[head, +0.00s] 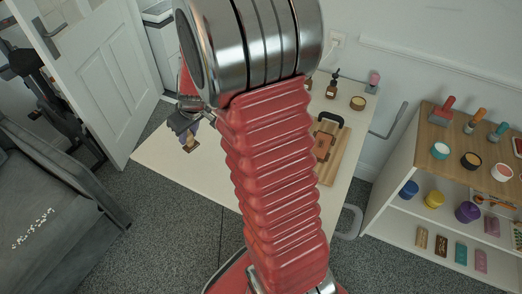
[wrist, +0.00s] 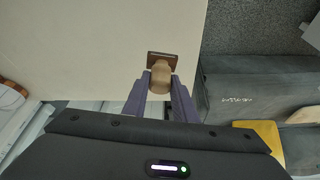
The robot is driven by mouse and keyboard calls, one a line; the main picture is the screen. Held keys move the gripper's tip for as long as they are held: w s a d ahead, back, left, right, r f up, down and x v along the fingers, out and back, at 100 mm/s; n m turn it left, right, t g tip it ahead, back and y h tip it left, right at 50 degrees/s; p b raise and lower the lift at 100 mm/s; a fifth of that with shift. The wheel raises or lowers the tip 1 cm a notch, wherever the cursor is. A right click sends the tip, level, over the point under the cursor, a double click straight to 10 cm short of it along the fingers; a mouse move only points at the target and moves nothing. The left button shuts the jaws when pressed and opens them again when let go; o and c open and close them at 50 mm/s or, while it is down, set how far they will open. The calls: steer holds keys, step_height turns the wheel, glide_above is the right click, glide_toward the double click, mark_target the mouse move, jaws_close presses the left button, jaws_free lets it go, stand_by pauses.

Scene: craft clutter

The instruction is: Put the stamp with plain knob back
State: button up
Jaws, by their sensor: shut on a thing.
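My gripper (head: 184,128) is at the left end of the cream tabletop (head: 165,160) in the head view. It is shut on a stamp (head: 190,146) with a plain, light wooden knob and a dark brown rectangular base. In the wrist view the purple-grey fingers of my gripper (wrist: 161,88) close around the knob of the stamp (wrist: 162,62), and its base points away from me. The stamp shows against the tabletop (wrist: 90,50) near its edge. I cannot tell whether it touches the surface. My red arm hides the middle of the table in the head view.
A wooden board (head: 333,155), a dark bottle (head: 332,88) and a small bowl (head: 357,103) are on the table's right side. A shelf unit (head: 400,150) at the right holds scrapers, cups, jars and several blocks low down. A grey sofa (head: 55,190) is at left.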

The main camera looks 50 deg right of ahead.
steer(key=s+d+n, duration=0.1)
steer(key=s+d, duration=0.5)
steer(key=d, duration=0.5)
steer(key=s+d+n, duration=0.1)
steer(key=s+d, duration=0.5)
steer(key=d, duration=0.5)
steer(key=shift+y, duration=0.4)
steer(key=shift+s+d, duration=0.1)
step_height(320, 180, down, 6)
steer(key=shift+f, duration=0.1)
steer(key=shift+f, duration=1.85)
steer(key=shift+f, duration=0.1)
